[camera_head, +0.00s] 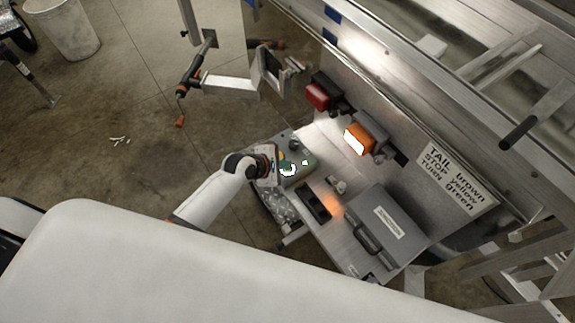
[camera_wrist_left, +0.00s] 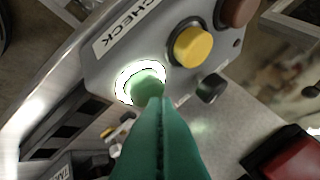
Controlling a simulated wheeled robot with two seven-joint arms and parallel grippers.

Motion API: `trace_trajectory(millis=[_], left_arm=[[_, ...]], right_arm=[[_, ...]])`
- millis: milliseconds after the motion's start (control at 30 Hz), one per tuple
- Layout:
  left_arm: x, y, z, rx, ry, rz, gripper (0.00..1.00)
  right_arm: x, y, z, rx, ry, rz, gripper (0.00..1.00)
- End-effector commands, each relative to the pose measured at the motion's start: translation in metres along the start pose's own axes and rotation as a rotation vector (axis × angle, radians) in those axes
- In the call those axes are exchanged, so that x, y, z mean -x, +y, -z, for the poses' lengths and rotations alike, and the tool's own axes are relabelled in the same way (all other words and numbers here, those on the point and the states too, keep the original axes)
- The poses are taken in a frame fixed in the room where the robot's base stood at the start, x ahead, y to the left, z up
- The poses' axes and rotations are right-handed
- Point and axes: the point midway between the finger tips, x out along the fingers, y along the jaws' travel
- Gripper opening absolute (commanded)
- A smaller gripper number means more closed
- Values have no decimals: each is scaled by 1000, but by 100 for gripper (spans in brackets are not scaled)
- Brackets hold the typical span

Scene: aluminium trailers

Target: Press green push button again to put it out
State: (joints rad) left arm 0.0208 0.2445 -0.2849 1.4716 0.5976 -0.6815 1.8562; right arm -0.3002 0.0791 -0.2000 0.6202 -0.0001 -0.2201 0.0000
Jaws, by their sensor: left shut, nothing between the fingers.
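The green push button (camera_wrist_left: 136,77) sits on a grey control box (camera_wrist_left: 97,72) below a "CHECK" label, with a bright white glow around it. In the head view the green push button (camera_head: 288,170) also glows, on the box at the bench's left end. My left gripper (camera_wrist_left: 158,104) is shut and empty, its green-looking fingertips overlapping the button's lower edge in the wrist view. I cannot tell whether they touch it. In the head view my left gripper (camera_head: 275,164) reaches in from the left, partly hiding the box. My right gripper is not in view.
A yellow button (camera_wrist_left: 192,46), a dark red button (camera_wrist_left: 237,10) and a black knob (camera_wrist_left: 211,88) sit close by. An orange lamp (camera_head: 356,142) is lit; a red lamp (camera_head: 318,96) stands near it. A grey case (camera_head: 380,228) lies on the metal bench (camera_head: 330,250).

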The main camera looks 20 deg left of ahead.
Motion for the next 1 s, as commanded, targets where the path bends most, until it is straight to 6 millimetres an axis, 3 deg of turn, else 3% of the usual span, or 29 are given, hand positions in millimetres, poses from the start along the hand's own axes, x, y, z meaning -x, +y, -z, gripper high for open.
trace_trajectory(millis=[1000], left_arm=[[0, 1, 0, 1, 0, -2, 0]], right_arm=[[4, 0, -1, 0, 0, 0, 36]])
